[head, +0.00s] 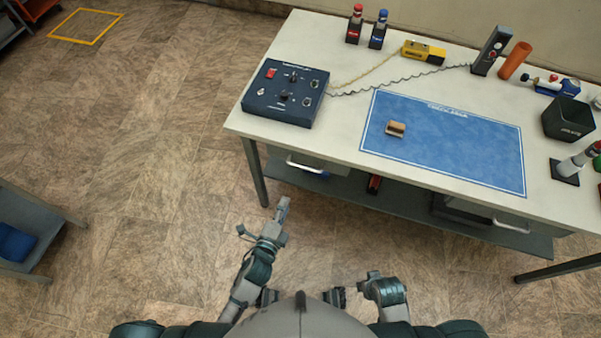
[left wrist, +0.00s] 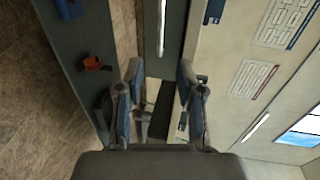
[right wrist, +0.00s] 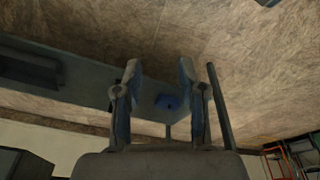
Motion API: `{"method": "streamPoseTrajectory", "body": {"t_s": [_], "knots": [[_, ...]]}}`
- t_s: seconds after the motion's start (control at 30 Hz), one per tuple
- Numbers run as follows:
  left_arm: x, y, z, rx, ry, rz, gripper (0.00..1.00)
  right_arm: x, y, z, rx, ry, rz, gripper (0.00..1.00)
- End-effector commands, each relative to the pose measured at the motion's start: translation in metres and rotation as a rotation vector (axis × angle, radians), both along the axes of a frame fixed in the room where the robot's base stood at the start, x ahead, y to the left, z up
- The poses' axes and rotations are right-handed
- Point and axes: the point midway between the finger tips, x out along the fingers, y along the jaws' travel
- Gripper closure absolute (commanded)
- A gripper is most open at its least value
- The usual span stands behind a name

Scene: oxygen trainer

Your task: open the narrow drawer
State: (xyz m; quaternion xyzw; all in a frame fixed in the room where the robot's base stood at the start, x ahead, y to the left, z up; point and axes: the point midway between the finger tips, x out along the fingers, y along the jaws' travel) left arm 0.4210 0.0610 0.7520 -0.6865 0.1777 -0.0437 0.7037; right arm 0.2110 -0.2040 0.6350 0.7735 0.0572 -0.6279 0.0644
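Two drawers with pale bar handles hang under the front of the white table. In the head view, the left drawer, which looks the narrower, has its handle (head: 306,166) below the table edge, and it looks shut. The wider drawer's handle (head: 511,227) is at the right. My left gripper (head: 283,208) is in front of and below the left drawer, apart from it. In the left wrist view its fingers (left wrist: 160,72) are spread and empty, with a pale bar handle (left wrist: 161,28) beyond them. My right gripper (right wrist: 160,64) is open and empty, pointing over the floor and a shelf.
The white table (head: 340,130) carries a dark blue control box (head: 285,92), a blue mat (head: 450,140) with a small brown block (head: 395,129), and a black bin (head: 568,118). A grey lower shelf (head: 400,205) and table leg (head: 256,172) stand near my left gripper.

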Motion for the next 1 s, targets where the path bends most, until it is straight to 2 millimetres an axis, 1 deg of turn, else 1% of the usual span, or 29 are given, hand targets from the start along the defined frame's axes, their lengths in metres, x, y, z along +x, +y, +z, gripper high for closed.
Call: {"method": "streamPoseTrajectory", "body": {"t_s": [0.17,0.3,0.43,0.5,0.7,0.83,1.0], "knots": [[0.025,-0.011,-0.003,0.001,-0.004,0.001,0.63,-0.002,-0.003,0.009,0.003,-0.002,0.001,0.60],[0.055,-0.018,-0.011,-0.003,-0.002,0.001,0.63,-0.006,-0.001,0.023,0.000,-0.007,-0.001,0.60],[0.084,-0.025,-0.018,-0.006,0.001,0.001,0.63,0.012,0.006,0.024,0.018,-0.094,0.005,0.60],[0.100,-0.029,-0.022,-0.009,0.001,0.002,0.63,0.026,0.012,0.024,0.031,-0.160,0.010,0.60],[0.136,-0.044,-0.030,-0.007,0.002,0.000,0.63,0.060,0.022,0.029,0.072,-0.329,0.023,0.60],[0.151,-0.050,-0.032,-0.005,0.002,0.001,0.63,0.075,0.026,0.034,0.092,-0.409,0.027,0.60],[0.158,-0.054,-0.032,-0.003,0.001,0.001,0.63,0.083,0.027,0.038,0.104,-0.453,0.030,0.60]]}}
